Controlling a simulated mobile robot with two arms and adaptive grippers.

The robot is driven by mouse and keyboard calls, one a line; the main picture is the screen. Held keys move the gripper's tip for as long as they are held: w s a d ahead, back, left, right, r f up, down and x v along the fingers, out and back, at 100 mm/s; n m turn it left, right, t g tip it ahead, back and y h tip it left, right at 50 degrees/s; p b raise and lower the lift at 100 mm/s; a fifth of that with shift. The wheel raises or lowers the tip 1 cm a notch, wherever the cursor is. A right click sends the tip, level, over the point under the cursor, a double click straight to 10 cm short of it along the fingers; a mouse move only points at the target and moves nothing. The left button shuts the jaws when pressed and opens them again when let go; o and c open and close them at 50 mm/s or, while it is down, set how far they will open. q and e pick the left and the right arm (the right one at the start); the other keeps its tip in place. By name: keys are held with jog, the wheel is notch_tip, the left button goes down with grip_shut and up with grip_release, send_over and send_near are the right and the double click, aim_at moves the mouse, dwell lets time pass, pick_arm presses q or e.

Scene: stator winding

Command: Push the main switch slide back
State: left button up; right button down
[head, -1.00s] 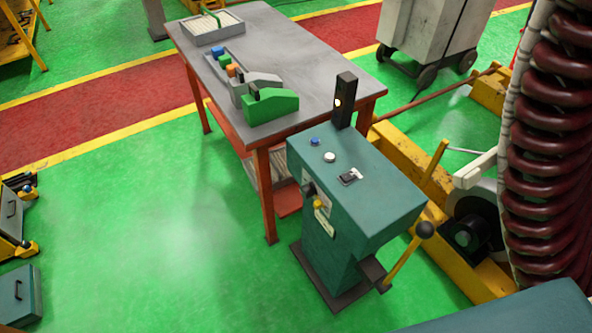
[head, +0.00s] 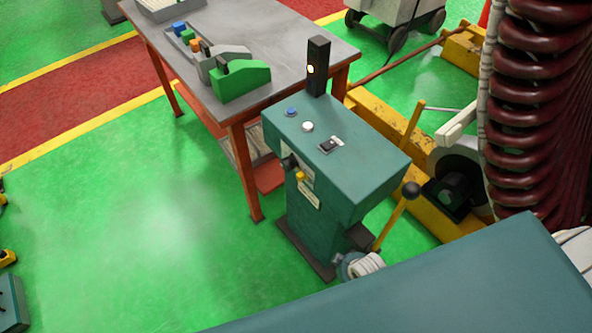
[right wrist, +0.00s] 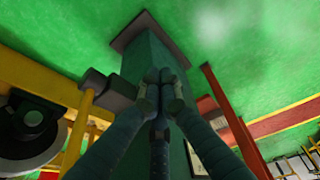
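The teal switch console (head: 340,160) stands on the floor in front of the bench. On its sloped top are a blue button (head: 291,111), a white button (head: 307,127) and a small dark slide switch (head: 329,145) on a light plate. I cannot tell which way the slide is set. My right gripper (right wrist: 160,75) shows in the right wrist view with its fingertips together and nothing visible between them. It is low, in front of the console's body (right wrist: 150,55); contact cannot be told. My left gripper is out of view.
The grey bench (head: 290,45) holds a green block (head: 240,80).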

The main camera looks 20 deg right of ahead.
jog(key=w+a+r+n+t+y+b, duration=0.1)
jog(key=w+a+r, duration=0.1)
jog(key=w+r, duration=0.45)
jog(key=w+a+r+t+b, duration=0.15)
jog(key=w+r, duration=0.25)
jog(key=r, duration=0.6)
jog(key=w+a+r+n+y+b, duration=0.1)
jog(key=w+a+r, duration=0.1)
jog(key=w+r, duration=0.45)
jog(key=t, duration=0.1)
send_near(292, 168)
jog(key=d+v, duration=0.1)
jog(key=v, duration=0.2)
jog(key=shift+s+a+r, duration=0.2)
jog(key=shift+s+a, duration=0.1)
jog(key=x, duration=1)
jog(key=shift+w+a+p, duration=0.1)
jog(key=shift+p, duration=0.3)
